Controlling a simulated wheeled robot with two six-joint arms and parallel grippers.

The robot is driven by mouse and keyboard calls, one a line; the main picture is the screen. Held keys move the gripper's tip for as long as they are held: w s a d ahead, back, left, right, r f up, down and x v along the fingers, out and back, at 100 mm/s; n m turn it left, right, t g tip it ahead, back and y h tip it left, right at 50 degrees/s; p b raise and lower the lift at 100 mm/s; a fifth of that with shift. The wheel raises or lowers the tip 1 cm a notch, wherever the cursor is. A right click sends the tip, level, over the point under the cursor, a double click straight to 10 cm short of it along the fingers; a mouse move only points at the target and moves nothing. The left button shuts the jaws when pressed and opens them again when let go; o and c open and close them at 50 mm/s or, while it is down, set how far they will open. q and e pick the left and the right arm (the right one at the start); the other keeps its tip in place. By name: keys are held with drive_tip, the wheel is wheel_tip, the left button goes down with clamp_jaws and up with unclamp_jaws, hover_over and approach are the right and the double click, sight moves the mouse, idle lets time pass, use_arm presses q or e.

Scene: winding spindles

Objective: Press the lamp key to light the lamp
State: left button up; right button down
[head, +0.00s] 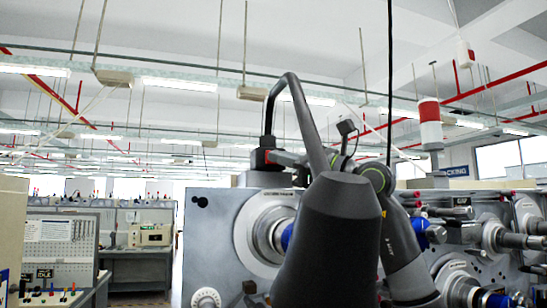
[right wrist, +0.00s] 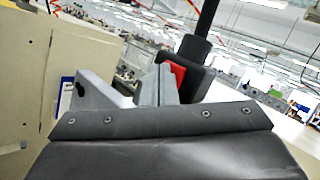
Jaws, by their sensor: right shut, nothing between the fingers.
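A dark gooseneck lamp (head: 305,115) rises from a black base (head: 266,158) on top of the machine. Its tube bends over towards me and meets a large dark cone-shaped shade (head: 335,240). The shade's open underside is out of sight, so I cannot tell whether it is lit. My right gripper (head: 287,158) is shut and empty close beside the base, partly hidden by the tube. In the right wrist view its grey fingers (right wrist: 158,78) end at a red key (right wrist: 178,73) on the black base; contact is unclear. My left gripper is not in view.
The grey spindle machine (head: 218,225) with blue-ringed rollers (head: 287,238) stands behind the shade. A beige panel (right wrist: 30,80) stands left in the right wrist view. A pegboard bench (head: 58,240) is at the far left. A red and white cylinder (head: 430,125) shows at upper right.

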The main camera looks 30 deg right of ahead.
drive_tip(key=shift+s, duration=0.1)
drive_tip(key=shift+s+a+b, duration=0.2)
drive_tip(key=shift+s+b, duration=0.1)
drive_tip(key=shift+s, duration=0.35)
drive_tip(key=shift+s+a+f+b, duration=0.1)
drive_tip(key=shift+s+f+b, duration=0.05)
drive_tip(key=shift+s+b, duration=0.3)
drive_tip(key=s, duration=0.2)
drive_tip(key=s+a+b, duration=0.1)
drive_tip(key=s, duration=0.1)
idle(0.3)
